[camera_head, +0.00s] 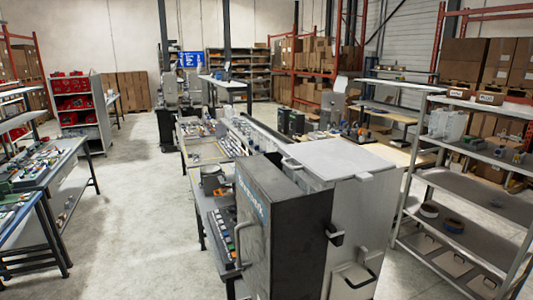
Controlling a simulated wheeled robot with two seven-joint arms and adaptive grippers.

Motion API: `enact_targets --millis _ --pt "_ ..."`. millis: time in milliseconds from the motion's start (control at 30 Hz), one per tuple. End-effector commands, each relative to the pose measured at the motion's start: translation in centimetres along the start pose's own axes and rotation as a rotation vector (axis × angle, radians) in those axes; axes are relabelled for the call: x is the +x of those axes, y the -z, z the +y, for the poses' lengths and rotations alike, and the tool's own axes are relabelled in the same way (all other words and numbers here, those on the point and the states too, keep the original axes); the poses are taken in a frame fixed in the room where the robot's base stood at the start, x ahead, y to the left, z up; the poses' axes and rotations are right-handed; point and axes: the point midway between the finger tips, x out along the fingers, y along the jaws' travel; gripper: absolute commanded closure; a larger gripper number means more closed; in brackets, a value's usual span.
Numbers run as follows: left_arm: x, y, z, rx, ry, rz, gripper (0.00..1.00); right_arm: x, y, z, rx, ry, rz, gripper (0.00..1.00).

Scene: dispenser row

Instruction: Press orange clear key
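I cannot pick out an orange clear key with certainty. A large cabinet-like machine (285,225) stands close in front, with a dark front face, a pale top and light lettering too small to read. A bar handle (238,245) is on its left face. Beside that face, a strip of small coloured pieces (222,238) shows, some orange and green; they are too small to tell whether they are keys. Neither of my grippers is in view.
Blue-edged tables (40,175) with small parts stand at left. A metal shelf rack (470,195) stands at right. A long bench (205,150) with parts runs behind the machine. Bare floor (130,210) lies open between the left tables and the bench.

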Motion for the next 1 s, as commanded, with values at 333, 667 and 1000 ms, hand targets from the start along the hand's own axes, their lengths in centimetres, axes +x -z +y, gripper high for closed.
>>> enact_targets --millis 333,667,1000 --pt "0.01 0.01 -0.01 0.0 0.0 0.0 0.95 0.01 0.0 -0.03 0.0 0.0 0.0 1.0" --pt "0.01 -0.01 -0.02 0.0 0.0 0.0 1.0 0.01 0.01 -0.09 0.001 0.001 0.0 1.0" --pt "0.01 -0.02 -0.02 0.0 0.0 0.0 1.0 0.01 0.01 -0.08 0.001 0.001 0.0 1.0"
